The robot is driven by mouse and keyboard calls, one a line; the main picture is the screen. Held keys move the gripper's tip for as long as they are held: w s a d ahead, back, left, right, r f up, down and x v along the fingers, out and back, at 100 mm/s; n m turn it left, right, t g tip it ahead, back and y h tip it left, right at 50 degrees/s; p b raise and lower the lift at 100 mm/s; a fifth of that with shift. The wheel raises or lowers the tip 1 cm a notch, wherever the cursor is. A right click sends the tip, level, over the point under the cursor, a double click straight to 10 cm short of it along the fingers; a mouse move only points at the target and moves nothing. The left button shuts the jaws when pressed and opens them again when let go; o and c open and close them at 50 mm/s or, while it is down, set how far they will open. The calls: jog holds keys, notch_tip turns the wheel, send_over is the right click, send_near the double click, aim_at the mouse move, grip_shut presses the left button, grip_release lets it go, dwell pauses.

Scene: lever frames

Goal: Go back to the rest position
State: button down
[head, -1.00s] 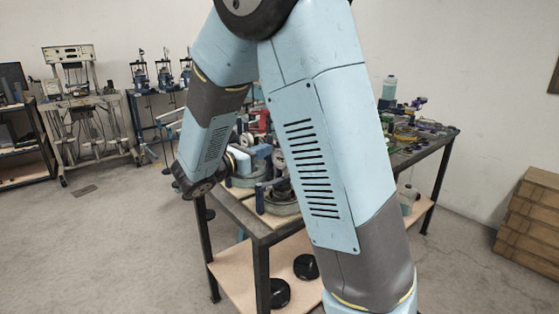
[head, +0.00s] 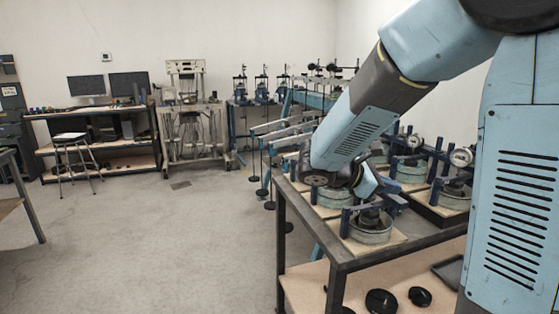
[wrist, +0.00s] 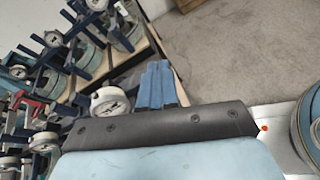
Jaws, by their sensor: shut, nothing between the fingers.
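My arm crosses the right side of the head view, over the near end of a dark-framed workbench (head: 345,262). My gripper shows in the wrist view (wrist: 158,66) as two blue fingers side by side, shut and empty. In the head view its fingers are hard to pick out behind the end of my arm. In the wrist view the fingers are near the bench's wooden edge, with grey floor beyond. I cannot tell their height above the bench.
Round lever-frame devices with dials (head: 370,225) crowd the bench. Black discs (head: 381,301) lie on its lower shelf. A stool (head: 75,155), a desk with monitors (head: 128,84) and an instrument stand (head: 190,120) are at the back left. The floor (head: 150,235) at centre left is clear.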

jog(key=s+a+r+m+t+y, duration=0.1)
jog(key=s+a+r+m+y, duration=0.1)
jog(key=s+m+y, duration=0.4)
jog(key=s+a+r+m+t+y, duration=0.2)
jog(key=s+m+y, duration=0.5)
jog(key=s+m, duration=0.3)
jog(key=shift+s+m, duration=0.4)
jog(key=shift+s, duration=0.85)
dwell(0.6)
